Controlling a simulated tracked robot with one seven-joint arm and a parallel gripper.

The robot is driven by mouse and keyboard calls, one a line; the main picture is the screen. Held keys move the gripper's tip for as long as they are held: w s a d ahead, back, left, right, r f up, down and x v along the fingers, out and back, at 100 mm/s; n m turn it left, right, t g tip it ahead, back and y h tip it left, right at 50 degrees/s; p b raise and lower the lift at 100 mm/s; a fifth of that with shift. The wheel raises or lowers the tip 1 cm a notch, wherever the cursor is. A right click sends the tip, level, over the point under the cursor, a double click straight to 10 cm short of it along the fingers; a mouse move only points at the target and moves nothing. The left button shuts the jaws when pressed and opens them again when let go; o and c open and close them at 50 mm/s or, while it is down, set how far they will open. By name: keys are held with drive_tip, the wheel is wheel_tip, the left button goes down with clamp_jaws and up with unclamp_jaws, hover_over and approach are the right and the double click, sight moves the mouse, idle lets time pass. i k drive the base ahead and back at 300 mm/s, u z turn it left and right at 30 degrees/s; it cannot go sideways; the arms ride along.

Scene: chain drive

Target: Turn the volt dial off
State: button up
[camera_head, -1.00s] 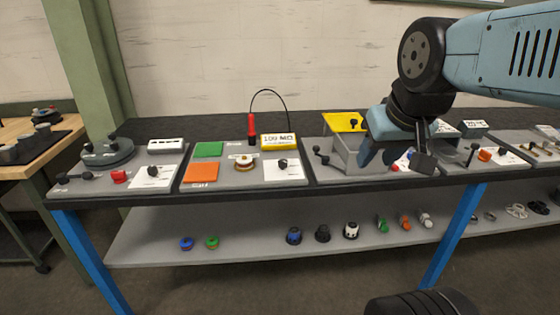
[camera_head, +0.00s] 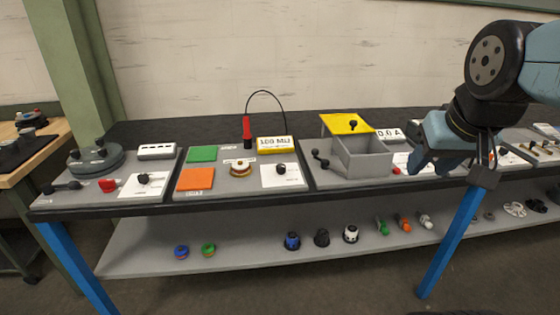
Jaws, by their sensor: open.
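Black knobs on white plates sit on several panels of the bench. One knob (camera_head: 143,179) is on the left panel and another knob (camera_head: 281,169) is below a yellow meter (camera_head: 275,144) reading about 100 MΩ. A display (camera_head: 390,134) reading about 0.0 A stands behind a white plate (camera_head: 402,160) that my gripper partly covers. The labels are too small to tell which knob is the volt dial. My gripper (camera_head: 452,166) is open, in front of the panel right of the grey box. It hides part of that panel, and I see nothing between its fingers.
A grey open box (camera_head: 362,156) with a yellow lid (camera_head: 347,123) stands left of my gripper. A red probe (camera_head: 247,130) with a black cable stands at the back. Green (camera_head: 202,154) and orange (camera_head: 195,179) pads lie flat. The lower shelf (camera_head: 262,258) holds several small parts.

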sight(281, 168)
drive_tip(key=z, duration=0.05)
drive_tip(key=i, duration=0.85)
drive_tip(key=z, duration=0.05)
